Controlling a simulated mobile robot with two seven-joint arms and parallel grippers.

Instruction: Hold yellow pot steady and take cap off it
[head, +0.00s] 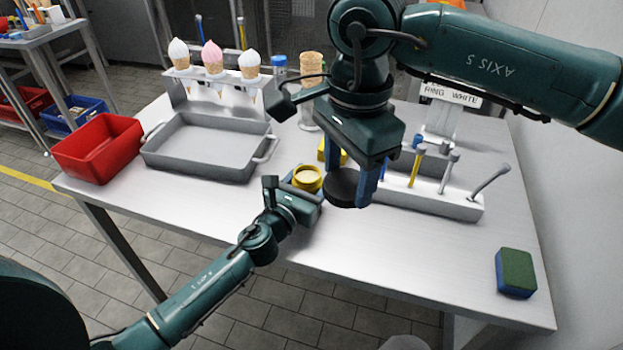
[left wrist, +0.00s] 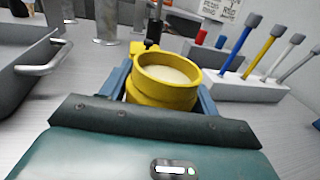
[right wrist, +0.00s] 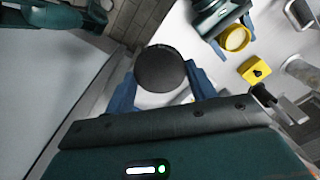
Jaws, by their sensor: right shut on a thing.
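The yellow pot (head: 307,178) stands uncapped on the table, with pale contents showing in the left wrist view (left wrist: 167,75). My left gripper (head: 290,200) has its blue fingers close against both sides of the pot, shut on it. The cap, a round black disc (head: 343,188), is in my right gripper (head: 352,180), apart from the pot and to its right in the head view. In the right wrist view the cap (right wrist: 160,68) sits between the two blue fingers, above the table's edge area.
A yellow block (right wrist: 254,70) stands just behind the pot. A rack with upright tools (head: 430,190) is to the right. A grey tray (head: 205,150) and red bin (head: 98,147) are left. A green and blue sponge (head: 516,272) lies front right.

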